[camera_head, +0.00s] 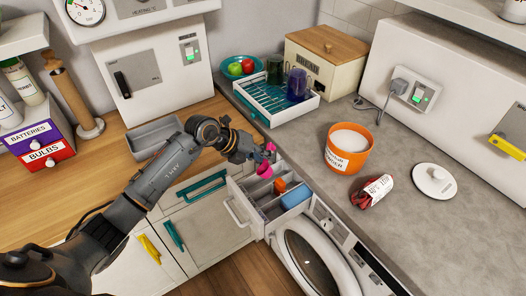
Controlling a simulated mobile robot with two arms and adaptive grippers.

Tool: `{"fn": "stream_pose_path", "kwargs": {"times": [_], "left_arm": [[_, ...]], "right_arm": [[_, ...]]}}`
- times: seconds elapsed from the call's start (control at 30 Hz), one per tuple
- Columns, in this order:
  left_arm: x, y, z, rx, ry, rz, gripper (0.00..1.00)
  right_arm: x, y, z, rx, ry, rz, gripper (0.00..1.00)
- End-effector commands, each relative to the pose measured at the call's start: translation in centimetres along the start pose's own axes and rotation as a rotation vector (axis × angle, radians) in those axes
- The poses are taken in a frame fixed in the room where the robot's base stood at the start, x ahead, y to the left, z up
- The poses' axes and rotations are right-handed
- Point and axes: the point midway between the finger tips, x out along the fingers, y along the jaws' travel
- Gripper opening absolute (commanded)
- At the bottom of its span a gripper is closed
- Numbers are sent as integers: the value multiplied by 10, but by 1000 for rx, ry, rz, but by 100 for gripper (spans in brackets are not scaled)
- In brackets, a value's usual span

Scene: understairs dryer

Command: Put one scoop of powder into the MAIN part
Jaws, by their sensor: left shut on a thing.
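An orange tub (334,158) with white powder (350,140) stands open on the grey counter at right of centre. Its white lid (434,181) lies apart on the counter. The dryer drawer (238,198) is pulled out above the round door and has compartments; no MAIN label is readable. An orange piece (279,186) and a blue piece (295,196) are in it. My left gripper (256,154) is shut on a pink scoop (263,168), at the drawer's back end, seemingly above it. The scoop's contents cannot be made out. My right gripper is not in view.
A red packet (373,191) lies in front of the tub. A dish rack (270,112) with cups stands behind the drawer. A grey tray (143,143) is on the wooden counter at left. The round appliance door (306,262) is below the drawer.

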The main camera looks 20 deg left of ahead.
Motion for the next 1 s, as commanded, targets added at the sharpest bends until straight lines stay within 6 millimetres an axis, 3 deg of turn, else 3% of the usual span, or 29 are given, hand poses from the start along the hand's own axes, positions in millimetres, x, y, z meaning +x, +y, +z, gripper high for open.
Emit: {"fn": "stream_pose_path", "kwargs": {"times": [0.03, 0.6, 1.0], "left_arm": [[-4, -6, 2, 14, 0, 29, 0], [-11, -22, 5, 166, 1, 397, 0], [-18, -32, 8, 257, -1, 619, 0]], "right_arm": [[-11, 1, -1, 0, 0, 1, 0], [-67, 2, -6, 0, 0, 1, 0], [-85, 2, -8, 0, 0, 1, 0]]}}
